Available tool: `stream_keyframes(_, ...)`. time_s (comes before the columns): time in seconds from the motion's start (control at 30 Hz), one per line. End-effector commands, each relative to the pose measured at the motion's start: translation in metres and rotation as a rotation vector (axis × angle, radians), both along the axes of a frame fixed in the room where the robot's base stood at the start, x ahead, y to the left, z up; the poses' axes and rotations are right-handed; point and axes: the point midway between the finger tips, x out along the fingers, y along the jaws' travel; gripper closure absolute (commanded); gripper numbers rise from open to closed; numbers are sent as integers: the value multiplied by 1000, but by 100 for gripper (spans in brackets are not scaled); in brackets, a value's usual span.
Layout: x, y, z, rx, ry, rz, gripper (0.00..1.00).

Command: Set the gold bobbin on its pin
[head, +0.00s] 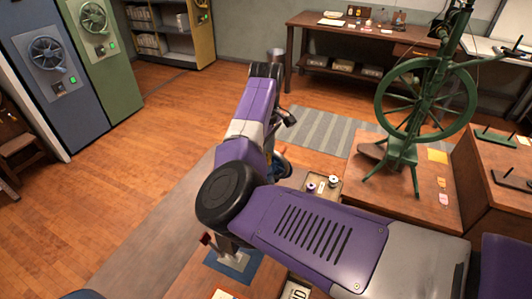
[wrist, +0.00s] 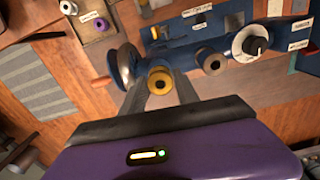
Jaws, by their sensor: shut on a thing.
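In the wrist view, my gripper (wrist: 160,88) is shut on the gold bobbin (wrist: 159,77), whose dark centre hole faces the camera. It holds the bobbin in front of a blue machine (wrist: 185,45). A pale spool-like part with a dark centre (wrist: 208,61) is on the machine to the right of the bobbin. I cannot tell which part is the bobbin's pin. In the head view, my own arm hides the gripper and the gold bobbin.
A rounded metallic part (wrist: 124,63) is close left of the bobbin. A white-faced dial (wrist: 250,42) is on the machine's right. A small tray (head: 326,183) holds a purple bobbin (head: 311,187) and a pale one (head: 333,181). A green spinning wheel (head: 424,95) stands on a wooden table.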

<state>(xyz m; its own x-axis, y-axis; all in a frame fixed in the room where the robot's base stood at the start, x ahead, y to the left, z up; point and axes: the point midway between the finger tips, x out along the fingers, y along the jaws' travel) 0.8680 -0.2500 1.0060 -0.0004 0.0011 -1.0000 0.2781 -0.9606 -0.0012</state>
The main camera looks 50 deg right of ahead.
Motion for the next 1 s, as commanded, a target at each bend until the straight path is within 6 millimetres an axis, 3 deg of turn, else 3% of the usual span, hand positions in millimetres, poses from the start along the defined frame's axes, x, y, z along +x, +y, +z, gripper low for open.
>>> stream_keyframes(1.0,0,0,-16,0,0,0,83)
